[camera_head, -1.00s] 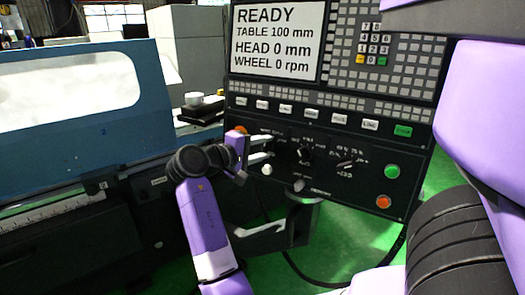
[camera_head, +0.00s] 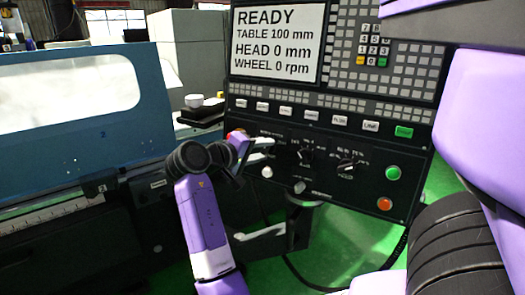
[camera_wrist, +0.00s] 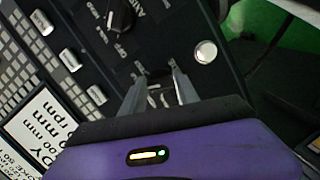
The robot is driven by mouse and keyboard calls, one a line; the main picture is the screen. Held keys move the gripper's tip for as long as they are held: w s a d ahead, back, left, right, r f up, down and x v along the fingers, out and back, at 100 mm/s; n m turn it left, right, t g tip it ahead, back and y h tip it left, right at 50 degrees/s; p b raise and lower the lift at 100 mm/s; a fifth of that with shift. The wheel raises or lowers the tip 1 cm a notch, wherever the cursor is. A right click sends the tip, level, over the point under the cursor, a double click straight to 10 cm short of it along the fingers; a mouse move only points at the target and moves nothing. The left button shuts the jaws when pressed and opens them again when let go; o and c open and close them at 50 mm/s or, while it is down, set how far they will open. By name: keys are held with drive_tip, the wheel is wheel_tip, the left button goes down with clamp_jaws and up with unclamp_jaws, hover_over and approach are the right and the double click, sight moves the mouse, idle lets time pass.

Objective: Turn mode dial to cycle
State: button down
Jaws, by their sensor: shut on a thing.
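The dark control panel (camera_head: 330,120) carries a row of dials on its lower part. My gripper (camera_head: 270,149) is at the left end of this row, its pale fingers reaching to the panel face. In the wrist view my gripper (camera_wrist: 158,92) is shut on a small dial (camera_wrist: 158,98), taken as the mode dial. The dial is mostly hidden between the fingers, so its pointer position and labels cannot be read. A black dial (camera_head: 305,155) to its right is free, and it also shows in the wrist view (camera_wrist: 118,14).
A round silver button (camera_wrist: 206,51) lies close to the fingers; it is pale in the head view (camera_head: 267,172). Another dial (camera_head: 347,169), a green button (camera_head: 393,173) and an orange button (camera_head: 384,204) are farther right. The screen (camera_head: 277,40) reads READY.

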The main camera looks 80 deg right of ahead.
drive_tip(key=c, duration=0.9)
unclamp_jaws()
drive_tip(key=shift+f, duration=0.1)
drive_tip(key=shift+a, duration=0.1)
drive_tip(key=b+v, duration=0.1)
drive_tip(key=v, duration=0.6)
drive_tip(key=shift+w+a, duration=0.2)
drive_tip(key=shift+a, duration=0.1)
